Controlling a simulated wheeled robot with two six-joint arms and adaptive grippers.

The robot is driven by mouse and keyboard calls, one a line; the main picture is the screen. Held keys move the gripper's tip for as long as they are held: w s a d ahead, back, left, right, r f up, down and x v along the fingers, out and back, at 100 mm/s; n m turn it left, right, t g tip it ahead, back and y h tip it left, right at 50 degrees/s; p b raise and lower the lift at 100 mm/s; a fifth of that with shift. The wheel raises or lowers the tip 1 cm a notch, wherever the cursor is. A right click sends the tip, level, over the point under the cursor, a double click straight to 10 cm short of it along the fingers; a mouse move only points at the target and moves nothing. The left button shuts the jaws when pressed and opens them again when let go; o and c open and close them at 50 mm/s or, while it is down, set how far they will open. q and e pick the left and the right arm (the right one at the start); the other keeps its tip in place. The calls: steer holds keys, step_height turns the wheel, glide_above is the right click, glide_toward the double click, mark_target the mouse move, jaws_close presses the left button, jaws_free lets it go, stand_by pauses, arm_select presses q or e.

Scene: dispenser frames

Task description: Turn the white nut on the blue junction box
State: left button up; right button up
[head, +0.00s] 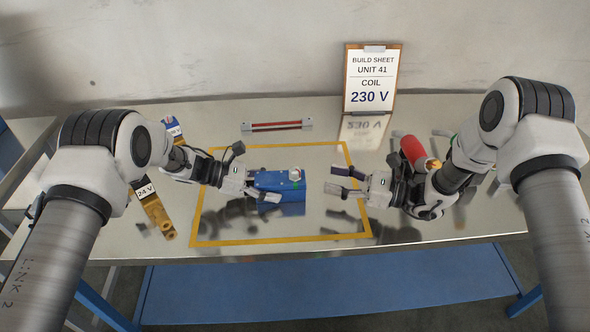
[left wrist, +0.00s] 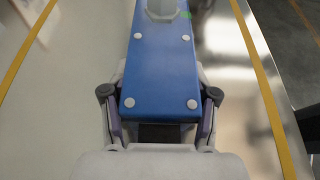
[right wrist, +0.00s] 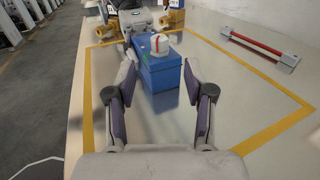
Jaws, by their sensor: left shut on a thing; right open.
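The blue junction box (head: 283,198) sits inside the yellow outline on the table, with several pale screws on its lid. The white nut (head: 294,173) is on top of the box, toward its right end; in the right wrist view the nut (right wrist: 158,44) shows a red mark. A small green mark (left wrist: 186,14) is on the lid beside the nut. My left gripper (head: 263,186) is shut on the box's left end, with a finger on each side. My right gripper (head: 342,181) is open and empty, right of the box and apart from it.
A build sheet (head: 371,85) reading "COIL 230 V" stands at the back. A red bar with grey ends (head: 277,126) lies behind the yellow outline (head: 270,240). A brass part tagged 24 V (head: 157,214) is at left. A red cylinder (head: 413,152) is by my right arm.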

mark_target(293, 169)
steer(key=x, duration=1.1)
steer(key=shift+s, duration=0.1)
steer(key=shift+d, duration=0.1)
jaws_close()
